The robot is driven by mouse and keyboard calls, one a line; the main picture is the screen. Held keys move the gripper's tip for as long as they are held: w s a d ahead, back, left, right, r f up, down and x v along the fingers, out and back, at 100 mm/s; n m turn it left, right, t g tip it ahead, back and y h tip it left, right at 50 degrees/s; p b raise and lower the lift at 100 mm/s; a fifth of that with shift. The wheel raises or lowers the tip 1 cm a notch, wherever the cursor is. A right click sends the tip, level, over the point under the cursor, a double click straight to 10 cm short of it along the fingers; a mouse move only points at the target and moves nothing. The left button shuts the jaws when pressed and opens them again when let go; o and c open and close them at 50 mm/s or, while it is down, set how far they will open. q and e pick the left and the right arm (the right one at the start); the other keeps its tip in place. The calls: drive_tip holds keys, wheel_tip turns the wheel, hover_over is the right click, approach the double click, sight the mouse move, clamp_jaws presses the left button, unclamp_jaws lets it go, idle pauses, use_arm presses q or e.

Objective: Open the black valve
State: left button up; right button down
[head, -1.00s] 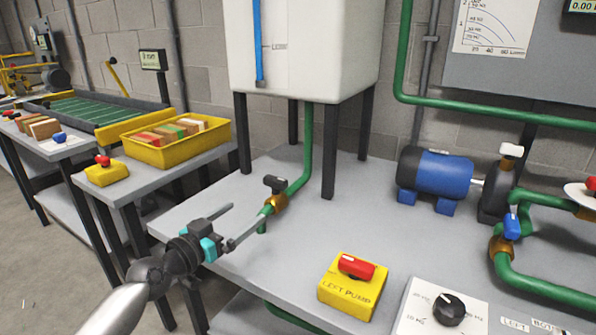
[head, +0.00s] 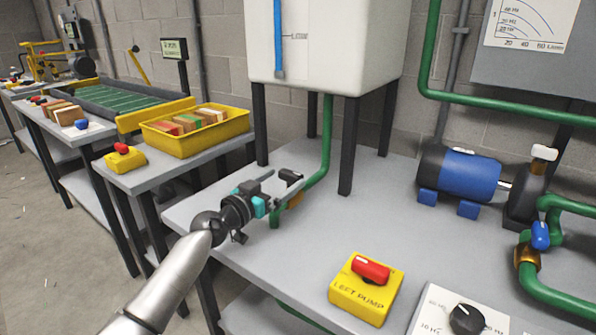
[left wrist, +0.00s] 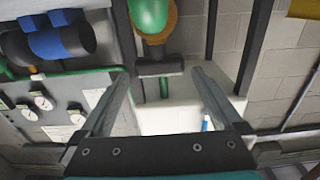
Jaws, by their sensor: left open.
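The black valve handle (head: 291,176) sits on a brass valve body (head: 295,200) in the green pipe under the white tank. In the left wrist view the black handle (left wrist: 160,68) lies crosswise between the lines of the two fingers, near their tips. My left gripper (head: 284,184) is open at the valve, with part of the brass body hidden behind it. In the left wrist view the gap of my left gripper (left wrist: 160,78) shows a finger on each side of the handle. I see no clear contact. My right gripper is not in view.
The white tank (head: 330,45) stands on black legs (head: 348,145) behind the valve. A yellow box with a red switch (head: 366,285) sits at the front of the grey table (head: 300,250). A blue pump motor (head: 470,175) stands to the right. A yellow tray (head: 200,140) stands left.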

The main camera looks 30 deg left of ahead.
sight(294, 172)
use_arm(q)
drive_tip(key=w, duration=0.1)
drive_tip(key=w+b, duration=0.1)
drive_tip(key=w, duration=0.3)
drive_tip(key=shift+w+d+f, duration=0.1)
drive_tip(key=shift+w+d, duration=0.05)
drive_tip(key=shift+d, duration=0.1)
drive_tip(key=shift+w+b, duration=0.4)
drive_tip(key=shift+w, duration=0.45)
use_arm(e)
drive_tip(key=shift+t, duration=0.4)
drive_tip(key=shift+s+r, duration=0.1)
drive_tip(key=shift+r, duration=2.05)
use_arm(q)
drive_tip(key=c, duration=1.2)
